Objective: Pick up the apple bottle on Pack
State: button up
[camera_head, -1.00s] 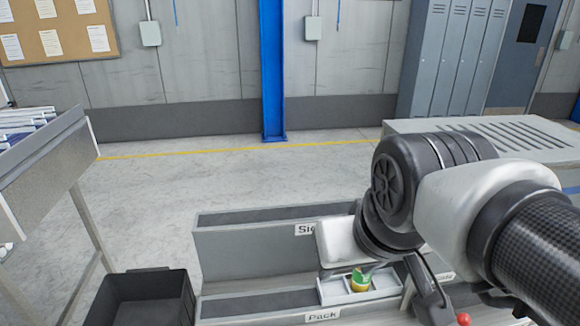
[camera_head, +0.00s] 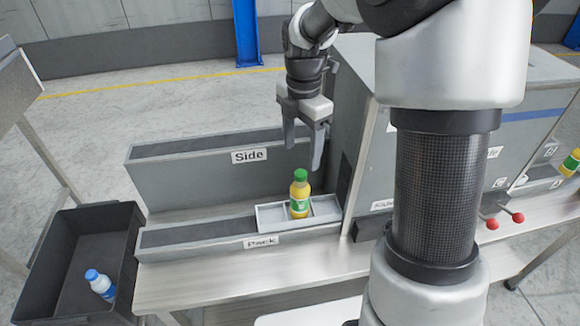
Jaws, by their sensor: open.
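The apple bottle (camera_head: 299,195) is yellow with a green cap and a green label. It stands upright in a shallow light-grey tray (camera_head: 270,216) at the right end of the lower ledge labelled Pack (camera_head: 190,238). My gripper (camera_head: 302,158) is open and points down, with its fingers above and just behind the bottle in the picture. Nothing is between the fingers. I cannot tell the exact depth between the fingertips and the cap.
A higher ledge labelled Side (camera_head: 200,146) runs behind Pack. A grey machine housing (camera_head: 365,130) stands close on the right, with red-knobbed levers (camera_head: 505,220) beyond. A black bin (camera_head: 60,285) at lower left holds a blue-capped bottle (camera_head: 99,283). Another yellow bottle (camera_head: 570,163) is at far right.

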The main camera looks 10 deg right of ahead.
aim_at(300, 173)
notch_tip(300, 173, down, 11)
jog(key=shift+a+f, duration=0.1)
jog(key=shift+s+f+p, duration=0.1)
jog(key=shift+f+p, duration=0.25)
jog(key=shift+f, duration=2.65)
jog(key=shift+c, duration=0.5)
jog(key=c, duration=1.3)
